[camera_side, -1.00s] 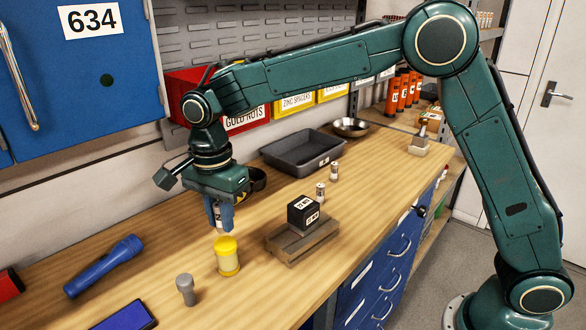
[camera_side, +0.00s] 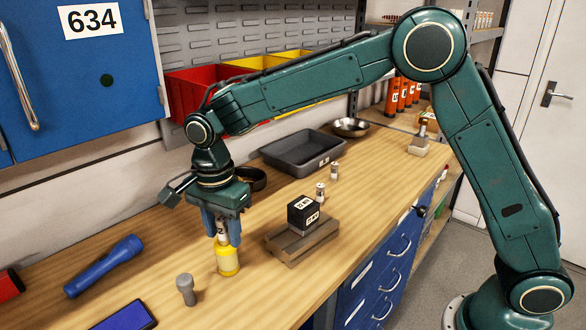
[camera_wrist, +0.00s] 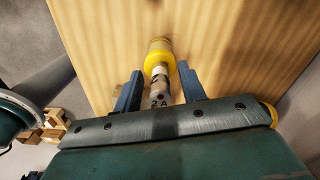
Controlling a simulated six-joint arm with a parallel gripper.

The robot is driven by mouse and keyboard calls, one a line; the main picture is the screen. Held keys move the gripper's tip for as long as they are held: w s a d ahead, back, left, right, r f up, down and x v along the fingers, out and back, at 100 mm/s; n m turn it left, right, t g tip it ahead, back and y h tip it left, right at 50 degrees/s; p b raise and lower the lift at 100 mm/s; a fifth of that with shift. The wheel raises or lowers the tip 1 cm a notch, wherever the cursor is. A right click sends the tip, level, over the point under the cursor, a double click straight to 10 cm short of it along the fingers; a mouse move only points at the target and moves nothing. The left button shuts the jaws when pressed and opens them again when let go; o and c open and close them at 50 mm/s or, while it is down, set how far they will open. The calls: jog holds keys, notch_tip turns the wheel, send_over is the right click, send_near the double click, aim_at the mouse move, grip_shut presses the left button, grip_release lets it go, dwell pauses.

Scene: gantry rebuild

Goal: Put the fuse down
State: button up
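The fuse (camera_wrist: 160,91) is a slim pale cylinder with dark lettering. In the side view the fuse (camera_side: 222,229) stands roughly upright at the top of a yellow cylinder (camera_side: 228,261); its lower end meets the yellow top (camera_wrist: 159,62). I cannot tell whether it rests on the top or sits in it. My gripper (camera_side: 221,238) is directly above the yellow cylinder, pointing down. Its two blue fingers (camera_wrist: 160,92) stand on either side of the fuse with a gap on each side, so it is open around the fuse.
A black labelled block (camera_side: 303,212) sits on a wooden stand (camera_side: 300,246) to the right. Two small silver cylinders stand behind it, near a grey tray (camera_side: 277,158). A grey peg (camera_side: 186,289), blue torch (camera_side: 104,266) and blue flat item (camera_side: 126,318) are left and front.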

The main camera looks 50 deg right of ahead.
aim_at(221, 218)
jog(key=shift+r, duration=0.15)
notch_tip(221, 218, up, 12)
jog(key=shift+f, duration=0.1)
dwell(0.6)
dwell(0.5)
jog(key=s+d+r+n+t, duration=0.2)
jog(key=s+d+n, duration=0.3)
jog(key=s+d, duration=0.45)
jog(key=s+d+r+n+t, duration=0.25)
jog(key=s+d+n, duration=0.25)
jog(key=s+d, duration=0.4)
jog(key=s+d+f+n, duration=0.1)
jog(key=s+f+n, duration=0.1)
jog(key=s, duration=0.2)
jog(key=s+d+f+n+t, duration=0.1)
jog(key=s+f+n, duration=0.2)
jog(key=s, duration=0.2)
jog(key=shift+s, duration=0.2)
dwell(0.4)
